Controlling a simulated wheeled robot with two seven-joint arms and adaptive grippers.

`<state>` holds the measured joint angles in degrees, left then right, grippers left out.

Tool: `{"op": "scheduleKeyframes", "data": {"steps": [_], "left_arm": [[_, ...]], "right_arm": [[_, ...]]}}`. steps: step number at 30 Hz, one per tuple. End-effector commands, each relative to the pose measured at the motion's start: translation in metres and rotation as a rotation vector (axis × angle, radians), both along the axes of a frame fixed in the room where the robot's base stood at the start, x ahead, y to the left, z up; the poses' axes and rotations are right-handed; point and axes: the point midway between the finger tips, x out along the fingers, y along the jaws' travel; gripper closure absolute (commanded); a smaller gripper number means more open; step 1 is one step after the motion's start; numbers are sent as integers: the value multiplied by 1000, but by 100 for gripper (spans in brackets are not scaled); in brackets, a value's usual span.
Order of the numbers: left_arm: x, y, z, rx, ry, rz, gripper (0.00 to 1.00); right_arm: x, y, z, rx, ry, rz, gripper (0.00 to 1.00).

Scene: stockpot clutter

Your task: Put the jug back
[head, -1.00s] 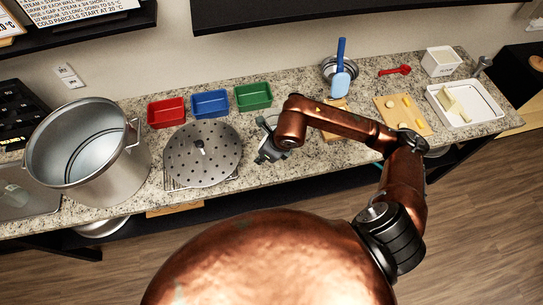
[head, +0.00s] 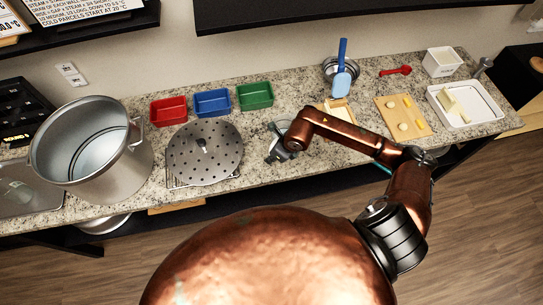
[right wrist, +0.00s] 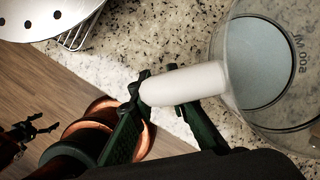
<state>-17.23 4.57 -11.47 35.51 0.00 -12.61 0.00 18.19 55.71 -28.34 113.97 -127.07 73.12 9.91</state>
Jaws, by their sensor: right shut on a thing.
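The jug (right wrist: 265,65) is clear, with volume marks on its wall and a white handle (right wrist: 185,84), in the right wrist view. My right gripper (right wrist: 154,82) is shut on the handle, its dark fingers on either side. In the head view my right gripper (head: 279,146) is over the front middle of the counter, right of the perforated disc; the jug is hard to make out there. I cannot tell whether its base touches the counter. A dark, finger-like part at the left edge of the right wrist view may be my left gripper (right wrist: 30,130); its opening is unclear.
The granite counter (head: 325,87) carries a big steel pot (head: 120,170), a perforated disc (head: 215,160) on a rack, red (head: 168,112), blue (head: 212,103) and green (head: 254,96) bins, a bowl with a blue scoop (head: 341,82), a board (head: 405,127) and a white tray (head: 484,112).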

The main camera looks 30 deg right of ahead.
Motion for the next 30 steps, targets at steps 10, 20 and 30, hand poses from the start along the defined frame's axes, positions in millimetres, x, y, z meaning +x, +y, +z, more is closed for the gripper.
{"op": "scheduleKeyframes", "data": {"steps": [10,20,30], "left_arm": [[1,0,-2,0,-1,0,23],[1,0,-2,0,-1,0,23],[1,0,-4,0,-1,0,23]], "right_arm": [[0,0,-2,0,0,0,75],[0,0,-1,0,0,0,68],[-11,-8,32,-3,-4,1,68]]}}
